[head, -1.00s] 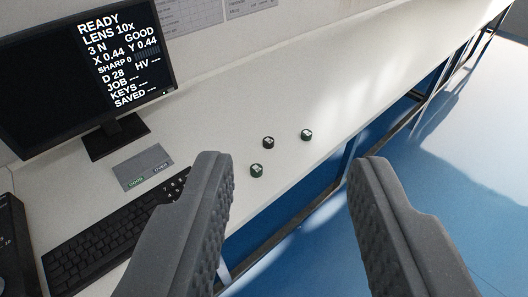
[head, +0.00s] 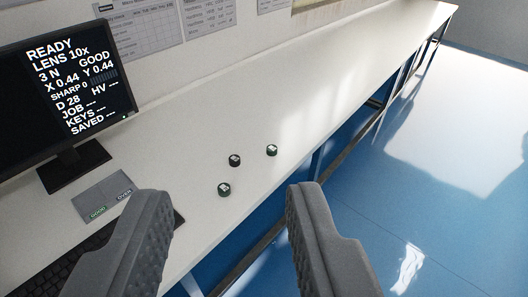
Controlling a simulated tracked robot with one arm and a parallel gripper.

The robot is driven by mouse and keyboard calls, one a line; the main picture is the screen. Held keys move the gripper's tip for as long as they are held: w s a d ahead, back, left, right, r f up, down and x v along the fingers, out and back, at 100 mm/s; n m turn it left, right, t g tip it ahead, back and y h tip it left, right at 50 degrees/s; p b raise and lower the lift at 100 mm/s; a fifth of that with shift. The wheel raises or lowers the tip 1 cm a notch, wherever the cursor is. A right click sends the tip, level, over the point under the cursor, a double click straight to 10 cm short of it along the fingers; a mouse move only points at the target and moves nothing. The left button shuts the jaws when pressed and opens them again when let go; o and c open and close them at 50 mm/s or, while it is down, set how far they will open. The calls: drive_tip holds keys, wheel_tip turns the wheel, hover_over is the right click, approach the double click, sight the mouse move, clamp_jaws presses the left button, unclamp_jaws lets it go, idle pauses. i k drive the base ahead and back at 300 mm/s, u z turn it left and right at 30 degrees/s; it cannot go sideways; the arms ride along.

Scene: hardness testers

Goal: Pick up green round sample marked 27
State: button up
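Three small round samples stand apart on the white bench top, beyond my gripper. A green one (head: 224,189) is nearest. A dark, nearly black one (head: 235,160) is behind it, and another green one (head: 272,150) is to the right, near the bench's front edge. Each has a pale mark on top, too small to read, so I cannot tell which is 27. My gripper (head: 228,195) is open and empty, its two grey fingers wide apart, with the nearest green sample seen between the fingertips but farther off.
A monitor (head: 65,90) stands at the left. A grey plate marked GOOD and OVER (head: 103,196) lies before it, with a black keyboard (head: 62,262) partly behind my left finger. The white bench (head: 330,80) is clear beyond the samples. Blue floor (head: 400,215) lies right.

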sight(272, 150)
drive_tip(key=u, duration=0.05)
drive_tip(key=k, duration=0.45)
drive_tip(key=z, duration=0.85)
drive_tip(key=i, duration=1.75)
drive_tip(key=u, duration=0.05)
